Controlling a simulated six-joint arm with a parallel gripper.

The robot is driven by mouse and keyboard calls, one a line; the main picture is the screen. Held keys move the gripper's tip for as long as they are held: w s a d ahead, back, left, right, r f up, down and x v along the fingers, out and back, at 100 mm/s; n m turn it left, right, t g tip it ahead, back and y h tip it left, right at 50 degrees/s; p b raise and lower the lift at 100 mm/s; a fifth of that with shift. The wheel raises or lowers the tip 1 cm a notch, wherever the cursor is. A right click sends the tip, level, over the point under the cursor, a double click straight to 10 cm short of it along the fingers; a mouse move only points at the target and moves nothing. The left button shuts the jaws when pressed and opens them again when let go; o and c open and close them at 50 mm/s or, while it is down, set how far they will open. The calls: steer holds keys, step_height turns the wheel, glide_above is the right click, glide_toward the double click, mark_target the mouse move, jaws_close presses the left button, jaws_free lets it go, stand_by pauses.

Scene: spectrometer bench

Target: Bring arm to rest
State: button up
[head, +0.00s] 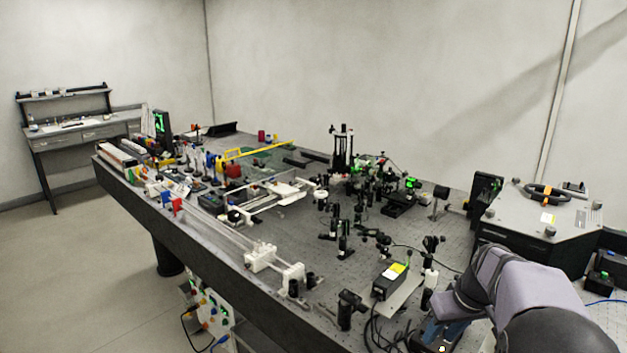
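My arm (525,290), with lilac-grey links and dark joints, fills the lower right corner of the head view. It bends near the right end of the optical bench (360,270). A small dark and blue part (437,335) shows just left of the arm at the bottom edge; I cannot tell whether it belongs to the arm. I cannot make out my gripper's fingers, so whether they hold anything is hidden.
Several black optical mounts (343,240) crowd the bench. A black box with a yellow label (390,281) stands left of my arm, cables beside it. A grey-topped instrument (540,225) stands behind the arm. Glass tubes (225,235) run along the front edge. Floor is free at left.

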steer(key=s+a+f+g, duration=0.1)
steer(key=s+a+f, duration=0.2)
steer(key=s+a, duration=0.2)
steer(key=s+a+f+g, duration=0.1)
steer(key=s+a+f, duration=0.1)
steer(key=s+a, duration=0.4)
steer(key=s+a+f+m+g, duration=0.1)
steer(key=s+a+f, duration=0.2)
steer(key=s, duration=0.8)
steer(key=shift+s+a+f+g+h, duration=0.3)
steer(key=shift+s+a+f+h, duration=0.1)
steer(key=shift+a, duration=0.75)
steer(key=shift+r, duration=0.1)
